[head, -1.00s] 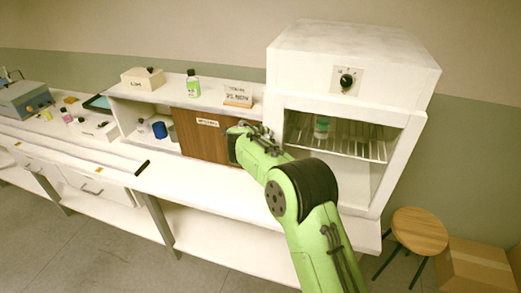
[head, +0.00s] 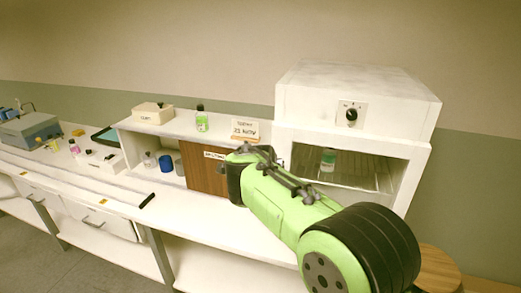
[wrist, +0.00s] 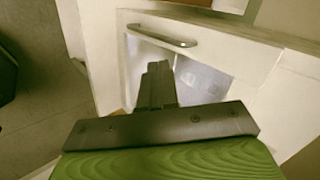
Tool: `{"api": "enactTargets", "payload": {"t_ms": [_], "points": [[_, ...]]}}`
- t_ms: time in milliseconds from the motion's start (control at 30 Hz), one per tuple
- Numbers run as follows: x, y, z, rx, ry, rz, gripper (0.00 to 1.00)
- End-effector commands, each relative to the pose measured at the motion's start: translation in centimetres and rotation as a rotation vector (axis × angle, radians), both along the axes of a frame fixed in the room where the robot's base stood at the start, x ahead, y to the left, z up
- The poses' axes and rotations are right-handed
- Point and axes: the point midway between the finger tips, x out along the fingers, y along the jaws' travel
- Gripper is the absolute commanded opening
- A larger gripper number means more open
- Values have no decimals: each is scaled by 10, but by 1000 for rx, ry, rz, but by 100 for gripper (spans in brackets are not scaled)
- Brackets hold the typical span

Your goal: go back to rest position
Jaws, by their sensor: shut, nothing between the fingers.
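My gripper (head: 224,169) is at the far end of my green arm in the head view, in front of the brown panel (head: 203,177) of the white shelf unit. Its fingertips are small and partly hidden there. In the wrist view my gripper (wrist: 158,75) shows its dark fingers together, with nothing between them. Beyond them is a white frame with a clear pane and a silver handle (wrist: 162,36). I cannot tell whether the fingers are clear of it in depth.
A white oven-like cabinet (head: 357,92) stands right of my gripper, with a green-labelled bottle (head: 328,160) on its rack. Another green bottle (head: 202,119) and a sign (head: 245,130) stand on the shelf top. A wooden stool (head: 440,268) is at lower right.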

Motion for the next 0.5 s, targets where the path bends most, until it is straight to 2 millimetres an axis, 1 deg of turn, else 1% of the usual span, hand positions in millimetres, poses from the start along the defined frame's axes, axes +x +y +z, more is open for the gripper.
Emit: {"api": "enactTargets", "payload": {"t_ms": [33,67,100,167,200,233,267,300,367,400,500], "points": [[-23,-23,21,-78,20,79,0],[-39,-35,29,-136,44,144,0],[-62,-52,37,-212,77,232,0],[-100,-74,45,-318,131,366,0],[-127,-88,46,-385,165,454,0],[-148,-97,46,-432,190,523,0],[-169,-107,44,-477,215,590,0],[-198,-116,40,-533,246,684,0],[-242,-127,29,-609,286,827,0],[-268,-132,20,-651,307,920,0],[-320,-134,-4,-734,333,1118,0]]}}
